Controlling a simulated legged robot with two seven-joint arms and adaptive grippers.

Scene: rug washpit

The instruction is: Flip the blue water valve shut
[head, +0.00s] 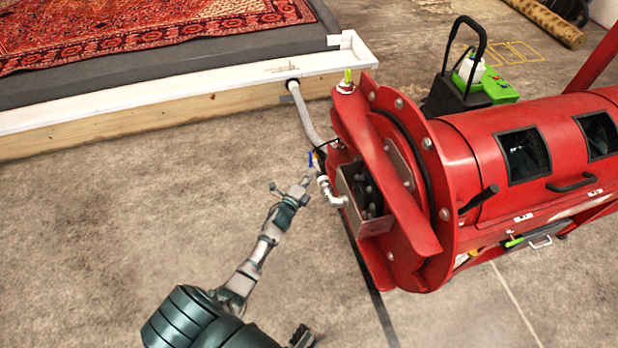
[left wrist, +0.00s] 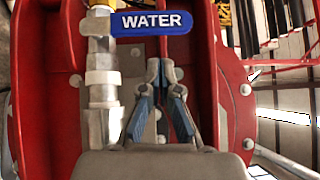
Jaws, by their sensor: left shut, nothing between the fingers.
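The blue water valve handle (left wrist: 152,23), lettered WATER, lies level at the top of the left wrist view. It points right, crosswise to the upright metal pipe (left wrist: 103,90) at its left end. In the head view the blue handle (head: 311,159) is small, beside the red machine's end. My left gripper (head: 304,182) is close to the valve, at the end of the outstretched left arm. In the left wrist view its fingertips (left wrist: 165,72) are together and empty, just below the handle in the picture. I cannot tell whether they touch it.
The red machine (head: 470,165) fills the right side. A grey hose (head: 305,115) runs from the valve area to the white-edged washpit (head: 190,86) holding a red rug (head: 130,28). A green and black machine (head: 495,85) stands behind. The concrete floor at left is clear.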

